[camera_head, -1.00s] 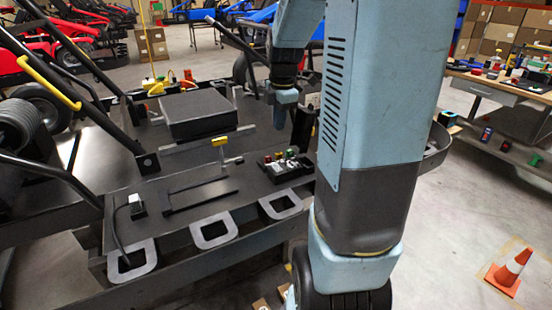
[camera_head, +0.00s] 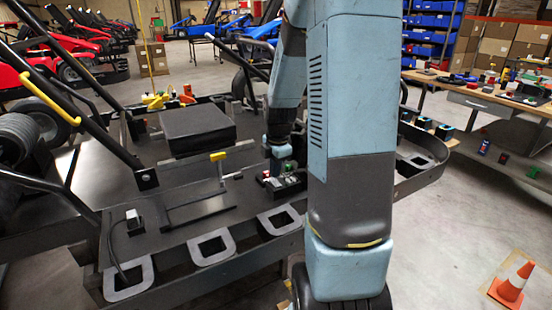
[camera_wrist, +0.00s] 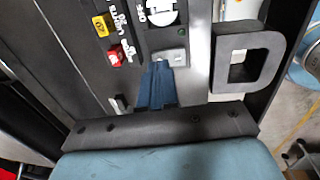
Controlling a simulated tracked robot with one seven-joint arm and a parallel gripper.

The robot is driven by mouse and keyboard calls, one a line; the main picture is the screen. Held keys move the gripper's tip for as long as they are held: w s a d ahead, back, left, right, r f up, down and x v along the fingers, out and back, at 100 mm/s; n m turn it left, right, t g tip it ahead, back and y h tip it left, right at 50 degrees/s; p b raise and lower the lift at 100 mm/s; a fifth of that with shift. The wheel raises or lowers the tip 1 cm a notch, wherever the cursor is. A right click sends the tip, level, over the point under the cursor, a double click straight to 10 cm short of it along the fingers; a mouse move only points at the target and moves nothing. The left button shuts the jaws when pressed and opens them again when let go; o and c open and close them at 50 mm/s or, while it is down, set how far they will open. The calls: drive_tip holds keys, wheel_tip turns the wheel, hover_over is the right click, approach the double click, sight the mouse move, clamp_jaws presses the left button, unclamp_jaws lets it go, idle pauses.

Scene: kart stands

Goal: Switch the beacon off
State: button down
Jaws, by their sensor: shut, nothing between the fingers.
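A black control panel (camera_head: 290,188) with coloured buttons sits on the kart's dark deck. In the wrist view it shows a yellow button (camera_wrist: 101,25), a red button (camera_wrist: 116,57), a white round control (camera_wrist: 158,12) and a light grey switch-like piece (camera_wrist: 174,57) beside a small dark green lamp (camera_wrist: 181,32). The panel's lettering is upside down and hard to read, so I cannot tell which control is the beacon's. My gripper (camera_wrist: 158,68) is shut and empty, its tips at the grey piece's lower edge; contact is unclear.
A black box (camera_head: 197,130) and a yellow-topped T-handle (camera_head: 218,157) stand left of the panel. Grey D-shaped loops (camera_head: 212,247) line the deck's front edge.

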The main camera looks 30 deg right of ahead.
drive_tip(key=shift+w+f, duration=0.1)
drive_tip(key=shift+f, duration=0.8)
drive_tip(key=shift+d, duration=0.2)
drive_tip(key=shift+a+f, duration=0.1)
drive_tip(key=shift+a, duration=0.15)
drive_tip(key=shift+s, duration=0.75)
drive_tip(key=shift+r, duration=0.3)
